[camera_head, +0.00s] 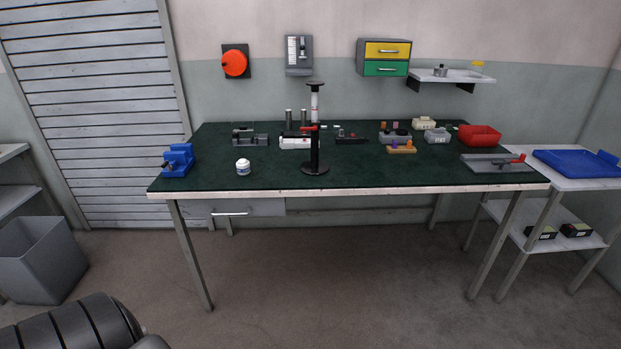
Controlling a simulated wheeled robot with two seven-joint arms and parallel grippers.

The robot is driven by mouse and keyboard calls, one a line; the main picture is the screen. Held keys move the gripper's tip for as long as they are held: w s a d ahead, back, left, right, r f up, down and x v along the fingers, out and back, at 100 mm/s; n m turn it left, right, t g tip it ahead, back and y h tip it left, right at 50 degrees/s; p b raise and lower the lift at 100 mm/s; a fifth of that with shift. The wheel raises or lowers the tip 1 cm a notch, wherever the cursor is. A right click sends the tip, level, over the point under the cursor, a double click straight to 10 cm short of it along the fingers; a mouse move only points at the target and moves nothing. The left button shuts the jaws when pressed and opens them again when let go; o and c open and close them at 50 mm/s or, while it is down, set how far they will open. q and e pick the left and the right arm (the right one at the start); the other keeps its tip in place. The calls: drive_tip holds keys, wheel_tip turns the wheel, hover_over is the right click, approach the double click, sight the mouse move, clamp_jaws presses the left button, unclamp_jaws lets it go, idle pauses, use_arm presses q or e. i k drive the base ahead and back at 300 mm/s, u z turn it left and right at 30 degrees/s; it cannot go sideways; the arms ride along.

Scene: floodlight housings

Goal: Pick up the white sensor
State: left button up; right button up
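A small white, round-topped object (243,167), which looks like the white sensor, stands on the green top of the workbench (210,178), left of centre near the front edge. Nothing touches it. Its fine detail is too small to tell. Neither of my grippers is in view.
A blue vise (178,161) stands to its left and a black stand with a round base (315,166) to its right. Grey fixtures, small parts and a red bin (480,135) sit further back and right. A grey waste bin (40,262) stands on the floor at left. Floor before the bench is clear.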

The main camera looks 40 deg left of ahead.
sight(243, 166)
drive_tip(key=z, duration=0.2)
drive_tip(key=k, duration=0.35)
drive_tip(key=z, duration=0.55)
drive_tip(key=i, duration=1.4)
drive_tip(key=u, duration=0.75)
drive_tip(key=i, duration=0.9)
drive_tip(key=u, duration=1.4)
drive_tip(key=i, duration=0.55)
drive_tip(key=u, duration=0.45)
